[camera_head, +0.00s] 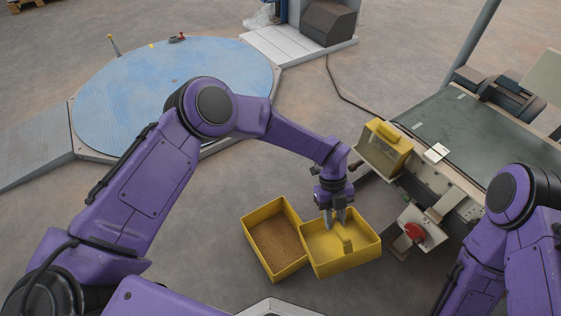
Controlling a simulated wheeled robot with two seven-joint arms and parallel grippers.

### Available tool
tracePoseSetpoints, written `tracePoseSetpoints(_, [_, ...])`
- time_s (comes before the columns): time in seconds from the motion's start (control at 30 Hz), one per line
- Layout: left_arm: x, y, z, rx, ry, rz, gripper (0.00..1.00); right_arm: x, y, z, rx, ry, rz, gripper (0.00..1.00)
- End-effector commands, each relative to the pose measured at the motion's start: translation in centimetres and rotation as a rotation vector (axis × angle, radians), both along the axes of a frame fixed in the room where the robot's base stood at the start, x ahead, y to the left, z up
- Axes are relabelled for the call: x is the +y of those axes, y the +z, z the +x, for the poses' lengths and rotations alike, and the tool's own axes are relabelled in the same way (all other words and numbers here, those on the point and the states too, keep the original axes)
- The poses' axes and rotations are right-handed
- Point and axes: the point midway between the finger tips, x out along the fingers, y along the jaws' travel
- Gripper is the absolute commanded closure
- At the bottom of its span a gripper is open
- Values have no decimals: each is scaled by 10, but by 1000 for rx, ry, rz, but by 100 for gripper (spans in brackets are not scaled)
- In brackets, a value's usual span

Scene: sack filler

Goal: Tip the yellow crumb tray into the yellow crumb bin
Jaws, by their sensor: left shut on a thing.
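The yellow crumb tray (367,254) is a shallow open box with a short upright yellow piece inside it. My left gripper (336,222) points down into it and is shut on it; the exact grip spot is hard to make out. No crumbs show on the part of its floor that I see. The yellow crumb bin (256,219) is left of the tray, low down, with brown crumbs (275,243) across its floor. The tray's left side overlaps the bin's right edge in the picture. I cannot tell whether they touch. My right gripper is out of view.
A machine with a dark belt (480,125) stands on the right, with a yellow box-shaped part (388,138) and a red knob (414,232) on its near side. A round blue platform (130,95) lies at the back left. Floor left of the bin is clear.

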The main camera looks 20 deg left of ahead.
Motion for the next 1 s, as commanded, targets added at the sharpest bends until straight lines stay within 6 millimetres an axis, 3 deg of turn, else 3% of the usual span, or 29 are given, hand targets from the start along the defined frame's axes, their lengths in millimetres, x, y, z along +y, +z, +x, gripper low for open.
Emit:
tracePoseSetpoints(0.03, [7, 7, -2, -46, -123, 33, 100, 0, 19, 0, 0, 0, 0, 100])
tracePoseSetpoints(0.2, [57, 5, 6, -238, -566, 79, 100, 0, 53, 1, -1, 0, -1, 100])
tracePoseSetpoints(0.4, [117, 19, 33, -392, -858, 55, 100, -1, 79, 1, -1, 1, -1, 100])
tracePoseSetpoints(0.6, [162, 44, 60, -482, -1011, 25, 100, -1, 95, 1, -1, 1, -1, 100])
tracePoseSetpoints(0.73, [177, 53, 70, -508, -1055, 13, 100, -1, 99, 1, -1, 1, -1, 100])
tracePoseSetpoints(1.0, [179, 52, 71, -511, -1062, 11, 100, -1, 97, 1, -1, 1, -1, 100])
